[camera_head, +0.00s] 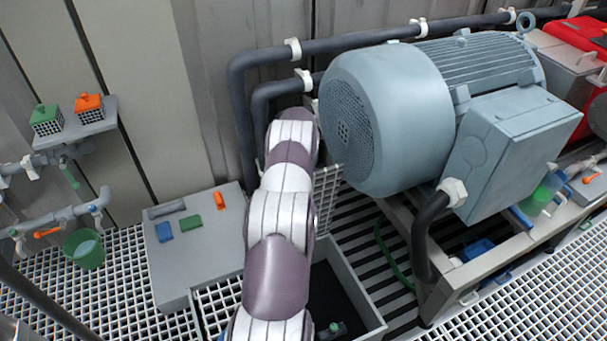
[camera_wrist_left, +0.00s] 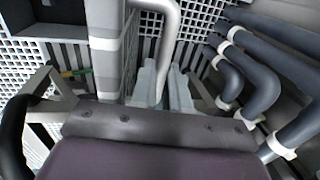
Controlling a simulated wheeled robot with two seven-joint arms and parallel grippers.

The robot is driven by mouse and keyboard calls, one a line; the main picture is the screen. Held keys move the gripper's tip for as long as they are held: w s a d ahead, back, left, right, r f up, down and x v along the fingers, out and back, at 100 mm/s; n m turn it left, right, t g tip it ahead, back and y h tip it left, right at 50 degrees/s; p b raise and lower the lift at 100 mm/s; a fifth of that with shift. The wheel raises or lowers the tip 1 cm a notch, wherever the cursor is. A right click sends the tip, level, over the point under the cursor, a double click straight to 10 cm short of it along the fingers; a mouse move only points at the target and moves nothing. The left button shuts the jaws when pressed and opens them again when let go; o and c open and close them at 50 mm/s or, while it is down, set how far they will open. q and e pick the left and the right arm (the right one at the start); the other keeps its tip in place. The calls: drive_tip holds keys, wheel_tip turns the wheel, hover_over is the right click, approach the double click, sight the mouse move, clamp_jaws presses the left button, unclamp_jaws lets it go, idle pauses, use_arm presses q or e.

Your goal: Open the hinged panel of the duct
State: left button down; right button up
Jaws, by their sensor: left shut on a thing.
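In the left wrist view, my left gripper (camera_wrist_left: 164,82) is shut on a grey bent bar handle (camera_wrist_left: 169,28). The handle curves out near a pale upright panel (camera_wrist_left: 105,52), seen nearly edge-on; I take it for the hinged panel. In the head view, a light grid panel (camera_head: 327,190) stands upright beside my arm, above an open-topped grey box (camera_head: 362,292) with a dark inside, probably the duct. My left arm covers part of both and hides its gripper there. My right gripper is in neither view.
A large blue-grey motor (camera_head: 385,115) stands just right of my arm. Dark pipes (camera_head: 345,45) with white clamps run along the wall behind, close to the gripper in the wrist view. A grey block (camera_head: 180,262) with small coloured pieces stands left. Floor grating (camera_head: 120,290) is open farther left.

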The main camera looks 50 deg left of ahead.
use_arm(q)
drive_tip(key=shift+s+d+f, duration=0.15)
drive_tip(key=shift+f, duration=0.2)
drive_tip(key=c, duration=1.5)
unclamp_jaws()
drive_tip(key=o, duration=0.4)
drive_tip(key=shift+f, duration=0.1)
drive_tip(key=p+v, duration=0.2)
drive_tip(key=v, duration=1.1)
drive_tip(key=shift+p, duration=0.4)
drive_tip(key=shift+w+a, duration=0.2)
drive_tip(key=shift+a, duration=0.05)
